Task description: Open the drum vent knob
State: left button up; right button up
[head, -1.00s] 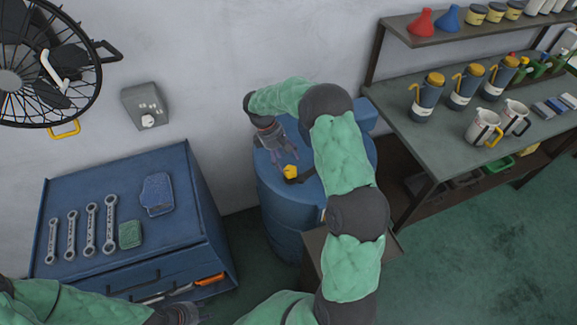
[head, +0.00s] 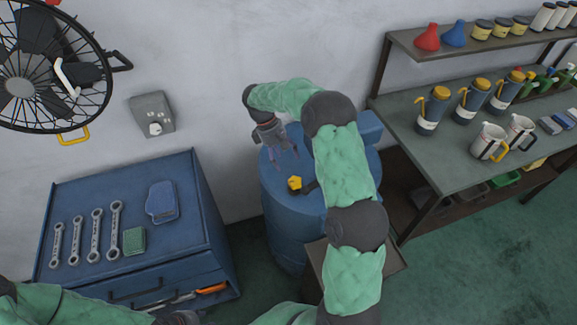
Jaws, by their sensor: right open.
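The blue drum (head: 285,222) stands upright against the wall in the middle of the head view. A small yellow vent knob (head: 295,184) sits on its top, with a dark piece beside it. My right gripper (head: 284,161) is open and empty over the drum top, just behind the knob and apart from it as far as I can see. My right arm hides much of the drum's right side. My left gripper (head: 178,318) is cut off at the bottom edge, so its fingers do not show clearly.
A blue tool cabinet (head: 197,215) with wrenches, a blue cloth and a green sponge stands at left. A black wire fan (head: 45,85) and a grey switch box (head: 153,114) are on the wall. A workbench (head: 425,155) with jugs and mugs stands at right.

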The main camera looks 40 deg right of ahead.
aim_at(295, 180)
jog(key=b+x, duration=0.1)
jog(key=x, duration=1)
jog(key=shift+w, duration=0.1)
